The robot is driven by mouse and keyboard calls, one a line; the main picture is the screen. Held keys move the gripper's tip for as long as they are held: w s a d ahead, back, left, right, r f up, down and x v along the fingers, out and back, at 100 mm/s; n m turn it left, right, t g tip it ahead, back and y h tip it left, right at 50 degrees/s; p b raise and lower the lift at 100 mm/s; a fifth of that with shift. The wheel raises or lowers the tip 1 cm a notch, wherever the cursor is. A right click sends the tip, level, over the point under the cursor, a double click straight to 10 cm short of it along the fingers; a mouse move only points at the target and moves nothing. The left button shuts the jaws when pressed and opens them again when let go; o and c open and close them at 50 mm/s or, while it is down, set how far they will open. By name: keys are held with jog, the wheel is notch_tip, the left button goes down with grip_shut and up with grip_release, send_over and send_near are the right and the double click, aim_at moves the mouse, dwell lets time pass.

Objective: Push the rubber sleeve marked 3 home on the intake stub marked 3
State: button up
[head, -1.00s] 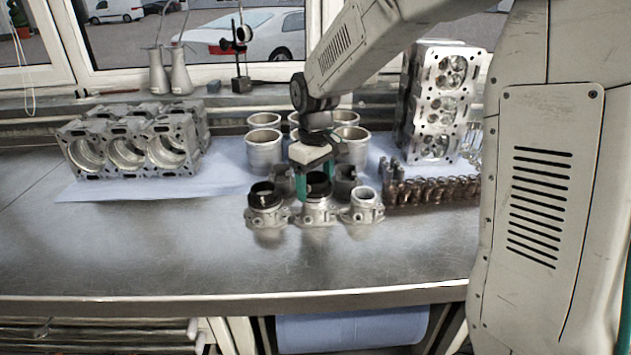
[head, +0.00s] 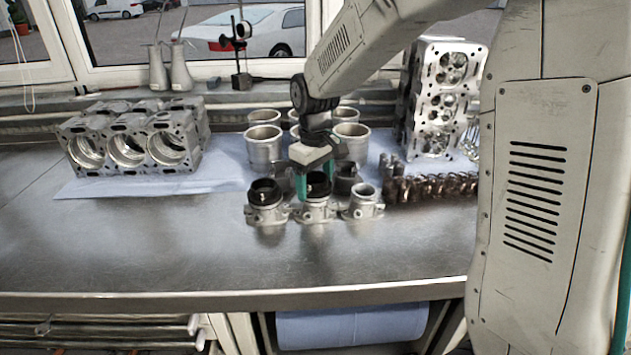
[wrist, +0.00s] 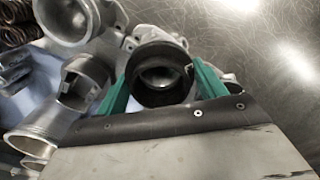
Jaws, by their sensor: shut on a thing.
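Three metal intake stubs stand in a row on the bench. My gripper (head: 315,190) is over the middle stub (head: 315,213), its green fingers shut on a black rubber sleeve (head: 318,181). In the wrist view the sleeve (wrist: 160,98) sits between the fingertips (wrist: 160,80), with a metal bore visible through it. The sleeve is at the mouth of the middle stub; how far down it sits, I cannot tell. The left stub (head: 266,214) carries another black sleeve (head: 264,191). The right stub (head: 363,207) is bare. I cannot read any number marks.
Dark grey cup-shaped parts (head: 346,178) stand close behind the stubs, with silver cylinders (head: 264,149) beyond. Springs (head: 435,187) lie to the right. An engine block (head: 128,143) is at the left, a cylinder head (head: 440,100) at back right. The bench front (head: 230,255) is clear.

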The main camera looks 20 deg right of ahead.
jog(key=shift+f, duration=0.75)
dwell(0.4)
jog(key=o, duration=1)
jog(key=shift+r, duration=0.15)
jog(key=shift+r, duration=3.7)
